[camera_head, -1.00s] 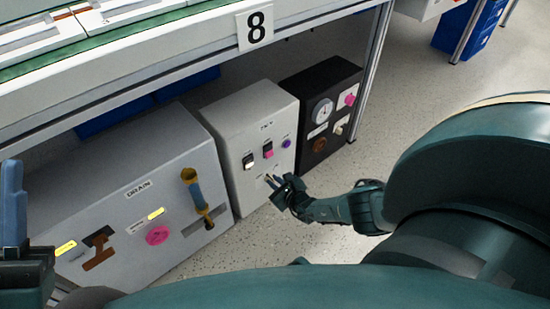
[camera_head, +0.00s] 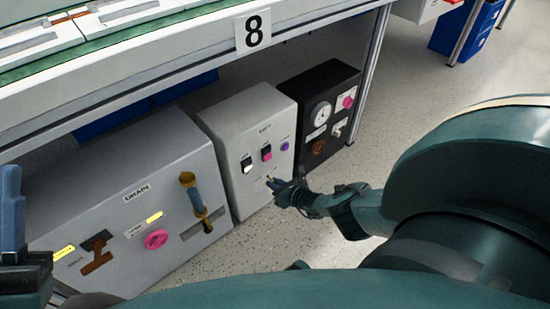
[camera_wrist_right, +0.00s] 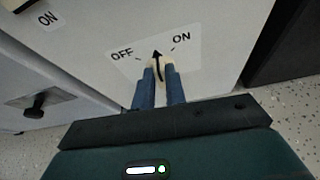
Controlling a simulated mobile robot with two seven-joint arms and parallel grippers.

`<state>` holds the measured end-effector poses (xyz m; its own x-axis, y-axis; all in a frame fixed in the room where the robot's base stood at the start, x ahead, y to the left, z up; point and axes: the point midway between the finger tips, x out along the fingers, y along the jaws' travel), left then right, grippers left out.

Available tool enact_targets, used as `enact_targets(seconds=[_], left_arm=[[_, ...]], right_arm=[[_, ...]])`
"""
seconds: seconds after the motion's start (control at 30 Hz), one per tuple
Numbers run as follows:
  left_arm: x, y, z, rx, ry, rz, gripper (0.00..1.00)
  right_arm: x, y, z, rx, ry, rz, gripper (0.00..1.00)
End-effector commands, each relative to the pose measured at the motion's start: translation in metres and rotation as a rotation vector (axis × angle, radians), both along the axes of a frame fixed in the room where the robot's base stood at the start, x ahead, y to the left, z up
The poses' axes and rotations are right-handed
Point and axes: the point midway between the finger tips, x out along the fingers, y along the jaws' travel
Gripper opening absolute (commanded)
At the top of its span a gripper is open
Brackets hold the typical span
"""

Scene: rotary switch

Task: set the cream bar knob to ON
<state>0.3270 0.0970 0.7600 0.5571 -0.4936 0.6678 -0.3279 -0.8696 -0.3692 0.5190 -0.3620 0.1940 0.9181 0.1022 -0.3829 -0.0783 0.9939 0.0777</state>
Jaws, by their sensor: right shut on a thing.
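The cream bar knob (camera_wrist_right: 158,66) with a black arrow is on the light grey box (camera_head: 258,183). In the right wrist view its arrow points upward, between the OFF mark (camera_wrist_right: 122,54) and the ON mark (camera_wrist_right: 181,38). My right gripper (camera_wrist_right: 160,80) is shut on the knob, one blue finger on each side. In the head view this gripper (camera_head: 272,183) is at the lower front of the box and hides most of the knob. My left gripper (camera_head: 12,210) shows partly at the left edge, away from the box; its jaw opening cannot be made out.
A black box (camera_head: 322,90) with a gauge stands at right. A table (camera_head: 190,62) marked 8 overhangs the boxes. The speckled floor (camera_head: 260,245) in front is clear.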

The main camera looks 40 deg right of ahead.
Motion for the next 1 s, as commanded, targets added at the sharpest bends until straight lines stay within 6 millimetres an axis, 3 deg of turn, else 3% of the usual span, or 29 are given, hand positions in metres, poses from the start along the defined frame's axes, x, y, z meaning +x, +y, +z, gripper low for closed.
enact_targets(seconds=[0.3,0.33,0.6,1.0], left_arm=[[0.0002,0.0,-0.0007,0.0,0.001,0.0,0.37],[0.0002,0.0,-0.0007,0.0,0.001,0.0,0.37],[0.0002,0.0,-0.0007,0.0,0.001,0.0,0.37],[0.001,0.0,0.0047,0.0,0.009,-0.001,0.37]], right_arm=[[0.004,-0.0001,0.0026,0.004,-0.005,-0.002,0.0],[0.0041,-0.0001,0.0027,0.004,-0.005,-0.002,0.14],[0.0047,0.0018,0.0034,0.007,-0.008,0.001,0.35],[-0.0024,-0.0001,0.0051,0.006,-0.003,0.0,0.35]])
